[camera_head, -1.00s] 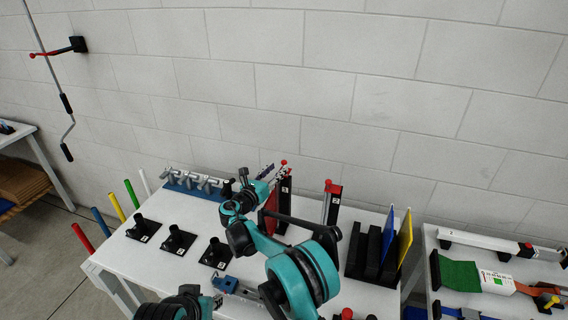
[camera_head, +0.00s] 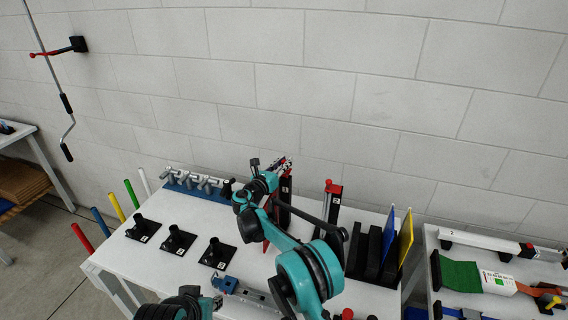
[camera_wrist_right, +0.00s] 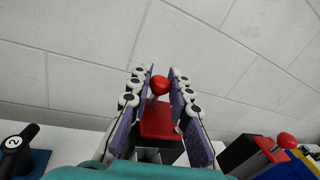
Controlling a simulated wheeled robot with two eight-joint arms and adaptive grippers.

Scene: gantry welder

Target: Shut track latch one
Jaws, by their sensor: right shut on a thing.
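A black upright latch post with a red part (camera_head: 285,190) stands at the back middle of the table in the head view. My right gripper (camera_head: 283,164) is at its top. In the right wrist view a red ball knob (camera_wrist_right: 160,85) sits between the two fingers of my right gripper (camera_wrist_right: 157,90), which is shut on it. A red block (camera_wrist_right: 158,120) shows below the knob. The fingers hide much of the latch, and no number on it can be read. Only part of my left arm shows at the bottom of the head view; its jaws are not visible.
A second red-topped post (camera_head: 332,200) stands just right of it; its red knob (camera_wrist_right: 287,139) shows in the wrist view. Black holders with blue and yellow plates (camera_head: 405,240) are farther right. A blue rack (camera_head: 200,187) and several black pegs (camera_head: 177,240) are on the left.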

